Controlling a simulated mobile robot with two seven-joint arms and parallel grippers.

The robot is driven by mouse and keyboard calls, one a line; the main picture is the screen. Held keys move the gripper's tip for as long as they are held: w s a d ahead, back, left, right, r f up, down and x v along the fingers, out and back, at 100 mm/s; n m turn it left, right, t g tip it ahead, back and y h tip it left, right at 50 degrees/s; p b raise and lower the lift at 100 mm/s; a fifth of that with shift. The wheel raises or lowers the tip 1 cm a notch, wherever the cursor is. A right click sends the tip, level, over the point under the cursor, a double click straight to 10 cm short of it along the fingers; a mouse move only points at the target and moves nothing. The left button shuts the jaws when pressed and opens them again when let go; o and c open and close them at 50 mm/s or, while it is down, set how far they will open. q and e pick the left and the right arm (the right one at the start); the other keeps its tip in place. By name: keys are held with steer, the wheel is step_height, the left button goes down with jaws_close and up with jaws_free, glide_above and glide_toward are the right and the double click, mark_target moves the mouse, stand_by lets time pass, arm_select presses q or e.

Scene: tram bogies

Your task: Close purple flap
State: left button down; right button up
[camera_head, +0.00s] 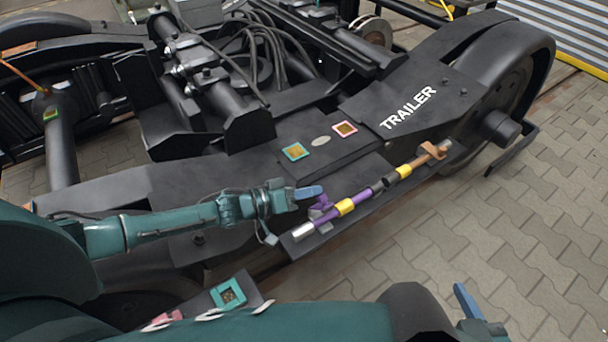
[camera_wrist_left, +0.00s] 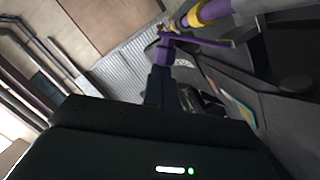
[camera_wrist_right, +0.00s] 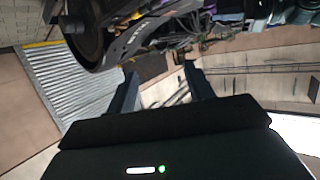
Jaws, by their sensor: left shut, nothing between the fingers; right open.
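A purple flap (camera_head: 320,204) sticks up beside the near end of a purple, yellow and black pipe (camera_head: 345,207) on the bogie's side. In the left wrist view a purple piece (camera_wrist_left: 163,56) shows right in front of the fingertips, below the pipe (camera_wrist_left: 205,13). My left gripper (camera_head: 309,192) is shut and empty, its blue fingertips close to the flap; I cannot tell if they touch. My right gripper (camera_head: 467,300) is at the lower right, away from the pipe. Its two fingers (camera_wrist_right: 165,88) stand apart with nothing between them.
The black bogie frame (camera_head: 110,190), marked TRAILER, fills the middle. A wheel (camera_head: 510,85) stands at the right end. A brown clamp (camera_head: 431,151) sits on the pipe's far end. Paved floor (camera_head: 480,220) is free at the right.

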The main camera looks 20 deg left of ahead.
arm_select(q)
steer(key=shift+s+d+m+y+p, duration=0.3)
steer(key=shift+s+d+m+p, duration=0.2)
steer(key=shift+d+m+p, duration=0.15)
steer(key=shift+s+d+f+m+y+p, duration=0.35)
steer(key=shift+d+m+p, duration=0.15)
steer(key=shift+m, duration=0.35)
steer(key=shift+s+d+f+m+t+y+p, duration=0.25)
steer(key=shift+s+d+f+m, duration=0.25)
steer(key=shift+f+m, duration=0.2)
steer(key=shift+s+d+f+m+t+y+p, duration=0.15)
steer(key=shift+s+d+f+m+t+y, duration=0.15)
steer(key=shift+d+f+m, duration=0.4)
arm_select(e)
steer(key=shift+m+t+h, duration=0.3)
steer(key=shift+m, duration=0.5)
steer(key=shift+s+d+r, duration=0.15)
steer(key=shift+d+r, duration=0.15)
steer(key=shift+r, duration=0.45)
steer(key=shift+s+d+r, duration=0.2)
steer(key=shift+d+r, duration=0.1)
steer(key=shift+r, duration=0.45)
steer(key=shift+s+d+r, duration=0.15)
steer(key=shift+d+r, duration=0.15)
steer(key=shift+r, duration=0.45)
arm_select(q)
steer(key=shift+s+a+r, duration=0.1)
arm_select(e)
steer(key=shift+w, duration=0.1)
